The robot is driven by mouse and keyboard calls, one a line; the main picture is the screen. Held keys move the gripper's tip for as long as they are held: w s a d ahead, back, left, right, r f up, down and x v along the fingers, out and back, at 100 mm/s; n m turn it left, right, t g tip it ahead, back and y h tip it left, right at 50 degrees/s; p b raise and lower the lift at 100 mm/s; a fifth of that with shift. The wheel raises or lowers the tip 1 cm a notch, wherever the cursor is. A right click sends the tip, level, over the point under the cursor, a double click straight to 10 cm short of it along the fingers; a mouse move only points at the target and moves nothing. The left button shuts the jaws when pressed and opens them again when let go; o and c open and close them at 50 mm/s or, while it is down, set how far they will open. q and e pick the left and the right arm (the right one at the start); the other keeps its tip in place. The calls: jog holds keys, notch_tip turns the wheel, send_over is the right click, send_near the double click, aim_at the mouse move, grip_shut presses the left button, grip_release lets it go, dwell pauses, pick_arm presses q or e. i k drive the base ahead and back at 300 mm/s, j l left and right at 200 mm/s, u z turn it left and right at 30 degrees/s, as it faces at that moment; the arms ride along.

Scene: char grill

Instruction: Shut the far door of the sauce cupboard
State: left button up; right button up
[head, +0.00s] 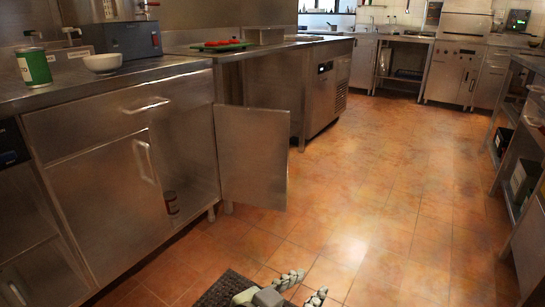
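The sauce cupboard (120,105) is a steel unit at the left. Its far door (253,158) stands wide open, swung out to the right into the aisle. Its near door (105,205) is shut and has a bar handle (145,161). A dark jar (171,203) shows low inside the opening. My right gripper is not in view.
A green can (34,67) and a white bowl (103,63) stand on the worktop. The tiled floor (390,200) is clear to the right, up to a steel shelf unit (507,172).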

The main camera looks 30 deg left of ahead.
aim_at(253, 143)
jog(key=i, duration=3.2)
jog(key=i+u, duration=0.1)
jog(key=i, duration=0.45)
jog(key=i+l, duration=0.15)
jog(key=i, duration=0.35)
jog(key=i+l+u, duration=0.15)
jog(key=i, duration=0.4)
jog(key=j+u, duration=0.2)
jog(key=u, duration=3.3)
jog(key=i+u, duration=0.15)
jog(key=i, duration=0.2)
jog(key=l+u, duration=0.2)
